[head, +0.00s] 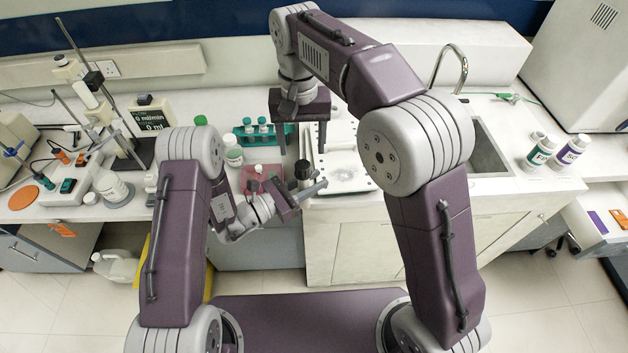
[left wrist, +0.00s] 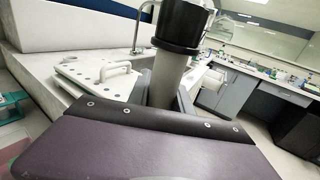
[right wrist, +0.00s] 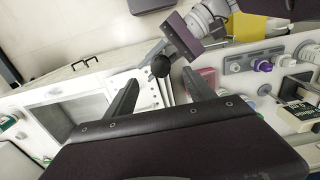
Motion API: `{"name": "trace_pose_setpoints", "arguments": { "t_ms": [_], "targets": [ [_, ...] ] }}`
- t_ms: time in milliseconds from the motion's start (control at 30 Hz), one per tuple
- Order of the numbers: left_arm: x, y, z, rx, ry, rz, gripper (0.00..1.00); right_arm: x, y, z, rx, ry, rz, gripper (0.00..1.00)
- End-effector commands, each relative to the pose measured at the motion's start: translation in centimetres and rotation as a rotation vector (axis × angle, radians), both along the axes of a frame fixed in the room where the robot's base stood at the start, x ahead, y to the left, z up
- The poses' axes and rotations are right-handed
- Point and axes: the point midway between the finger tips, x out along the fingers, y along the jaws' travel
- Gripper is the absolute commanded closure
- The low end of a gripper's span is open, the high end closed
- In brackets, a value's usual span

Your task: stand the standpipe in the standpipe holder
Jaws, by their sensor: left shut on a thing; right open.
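The standpipe is a grey tube with a wide black top (left wrist: 181,25). It stands roughly upright in my left gripper (head: 306,190), which is shut on it at the counter's front edge. Its black top also shows in the head view (head: 302,169) and in the right wrist view (right wrist: 160,66). Its lower end is hidden. My right gripper (head: 302,147) is open and empty, pointing down above and behind the standpipe. A white perforated plate with a handle (left wrist: 80,76) lies beside the standpipe; I cannot tell whether it belongs to the standpipe holder.
A teal rack with tubes (head: 245,138) and a pink mat (head: 245,172) are left of the standpipe. A sink (head: 482,150) and two bottles (head: 541,152) (head: 572,150) are to the right. Laboratory stands and instruments crowd the far left counter.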

Motion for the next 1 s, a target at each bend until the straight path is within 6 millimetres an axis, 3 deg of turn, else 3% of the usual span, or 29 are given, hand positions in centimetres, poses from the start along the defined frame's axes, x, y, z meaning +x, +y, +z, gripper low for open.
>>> {"name": "trace_pose_setpoints", "arguments": {
  "t_ms": [267,367,467,567,700,833,1000],
  "targets": [
    [0.0,0.0,0.0,0.000,0.000,0.000,1.00,0.0,-0.4,0.7,-0.001,-0.002,0.001,0.37],
    [0.0,0.0,0.0,0.000,0.000,0.000,1.00,-0.1,-2.4,-0.5,-0.002,-0.017,0.009,0.37],
    [0.0,0.0,0.0,0.000,0.000,0.000,1.00,-0.9,-6.0,-3.2,-0.003,-0.048,0.027,0.37],
    [0.0,0.0,0.0,0.000,0.000,0.000,1.00,-3.1,-10.2,-7.1,0.005,-0.068,0.029,0.37],
    [0.0,0.0,0.0,0.000,0.000,0.000,1.00,-7.9,-14.6,-11.9,0.018,-0.085,0.004,0.37],
    [0.0,0.0,0.0,0.000,0.000,0.000,1.00,-11.8,-16.8,-14.6,0.020,-0.099,-0.014,0.37],
    [0.0,0.0,0.0,0.000,0.000,0.000,1.00,-14.2,-17.8,-16.0,0.018,-0.108,-0.023,0.37]
  ]
}}
